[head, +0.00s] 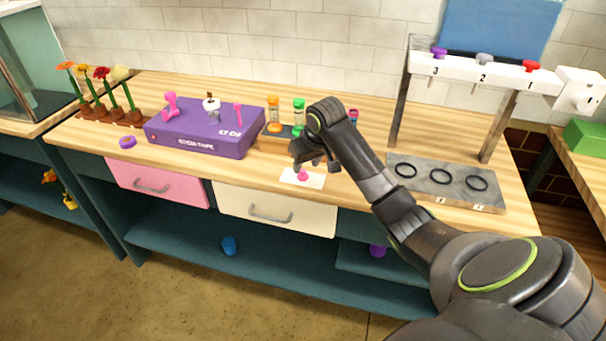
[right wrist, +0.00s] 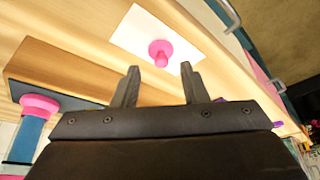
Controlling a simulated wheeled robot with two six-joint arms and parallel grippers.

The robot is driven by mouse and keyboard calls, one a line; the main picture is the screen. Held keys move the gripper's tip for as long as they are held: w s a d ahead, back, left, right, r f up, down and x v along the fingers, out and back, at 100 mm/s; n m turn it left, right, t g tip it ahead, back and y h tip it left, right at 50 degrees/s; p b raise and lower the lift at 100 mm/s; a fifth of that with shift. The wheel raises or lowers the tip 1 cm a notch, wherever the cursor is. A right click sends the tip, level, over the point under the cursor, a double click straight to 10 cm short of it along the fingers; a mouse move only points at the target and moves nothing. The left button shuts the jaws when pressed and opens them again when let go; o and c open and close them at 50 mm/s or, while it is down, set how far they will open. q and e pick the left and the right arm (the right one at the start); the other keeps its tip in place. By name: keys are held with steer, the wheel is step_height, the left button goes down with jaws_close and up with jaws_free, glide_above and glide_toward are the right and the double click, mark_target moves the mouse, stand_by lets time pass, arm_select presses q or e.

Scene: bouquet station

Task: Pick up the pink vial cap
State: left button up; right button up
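The pink vial cap (head: 301,175) stands on a white card on the counter, near its front edge. In the right wrist view the cap (right wrist: 160,52) shows a round flange and a short knob, just beyond the fingertips. My right gripper (head: 311,163) hangs just above the cap, partly hidden by its own wrist in the head view. In the right wrist view its two fingers (right wrist: 159,70) are apart with nothing between them. I cannot see it touch the cap. My left gripper is not in view.
A vial rack (head: 280,131) with orange- and green-capped vials stands behind; a pink-topped vial (right wrist: 38,108) shows close in the right wrist view. A purple box (head: 200,135) stands left. A grey plate with black rings (head: 445,182) lies right, below a white rail.

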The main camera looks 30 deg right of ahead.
mark_target(303, 171)
steer(key=x, duration=0.3)
steer(key=shift+a+f, duration=0.1)
steer(key=shift+c, duration=0.2)
jaws_close()
